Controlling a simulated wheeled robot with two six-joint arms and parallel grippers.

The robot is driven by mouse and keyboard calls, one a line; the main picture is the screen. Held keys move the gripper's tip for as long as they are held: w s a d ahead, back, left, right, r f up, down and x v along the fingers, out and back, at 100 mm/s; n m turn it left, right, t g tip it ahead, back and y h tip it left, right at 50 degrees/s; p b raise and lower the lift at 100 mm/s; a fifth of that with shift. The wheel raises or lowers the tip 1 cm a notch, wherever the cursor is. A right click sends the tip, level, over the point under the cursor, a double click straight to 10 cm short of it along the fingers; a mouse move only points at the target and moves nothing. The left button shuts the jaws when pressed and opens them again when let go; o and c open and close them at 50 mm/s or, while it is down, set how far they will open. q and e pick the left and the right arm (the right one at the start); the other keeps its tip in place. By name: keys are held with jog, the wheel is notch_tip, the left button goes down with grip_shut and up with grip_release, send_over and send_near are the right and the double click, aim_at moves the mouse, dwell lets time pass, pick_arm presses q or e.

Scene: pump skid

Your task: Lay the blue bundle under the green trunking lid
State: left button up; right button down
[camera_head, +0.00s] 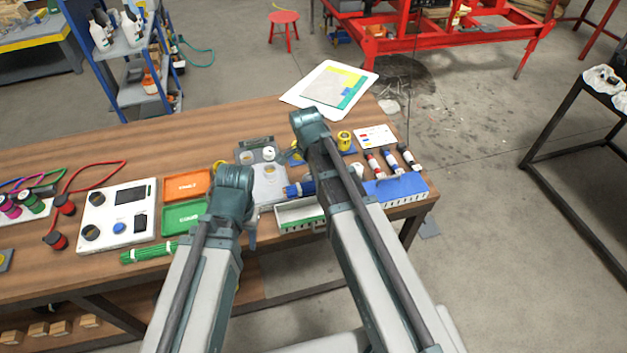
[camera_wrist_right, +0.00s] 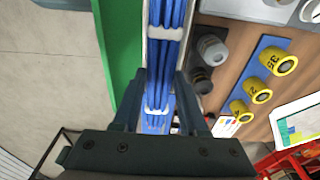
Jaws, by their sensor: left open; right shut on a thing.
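The blue bundle (camera_wrist_right: 165,50) is a set of blue cables with white ties, lying lengthwise between the pale trunking walls in the right wrist view. My right gripper (camera_wrist_right: 155,110) is shut on it. In the head view, one end of the blue bundle (camera_head: 298,189) shows beside my right arm, which hides the rest. The green trunking lid (camera_wrist_right: 122,50) stands to the left of the bundle in the wrist view and does not cover it. The white slotted trunking (camera_head: 300,215) is at the near table edge. My left gripper (camera_head: 252,238) is open and empty, left of the trunking.
A green bundle (camera_head: 148,253) lies at the near left. Orange (camera_head: 187,184) and green (camera_head: 184,216) trays and a white control box (camera_head: 118,215) stand left. Yellow cups (camera_wrist_right: 260,91) stand beyond the trunking.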

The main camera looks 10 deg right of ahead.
jog(key=shift+w+f+b, duration=0.25)
jog(key=shift+f+b, duration=0.1)
jog(key=shift+f, duration=0.35)
jog(key=shift+w+f, duration=0.2)
jog(key=shift+w, duration=0.1)
pick_arm(q)
jog(key=shift+w+f, duration=0.5)
jog(key=shift+f, duration=0.35)
pick_arm(e)
jog(key=shift+s, duration=0.1)
jog(key=shift+f+b, duration=0.15)
jog(key=shift+b, duration=0.15)
pick_arm(q)
notch_tip(320, 180, down, 8)
jog(key=b, duration=0.7)
pick_arm(e)
notch_tip(320, 180, down, 7)
jog(key=shift+f, duration=0.2)
pick_arm(q)
jog(key=shift+f+b, duration=0.1)
jog(key=shift+b, duration=0.3)
pick_arm(e)
jog(key=shift+f, duration=0.2)
pick_arm(q)
jog(key=shift+f+b, duration=2.15)
pick_arm(e)
jog(key=shift+f, duration=2.15)
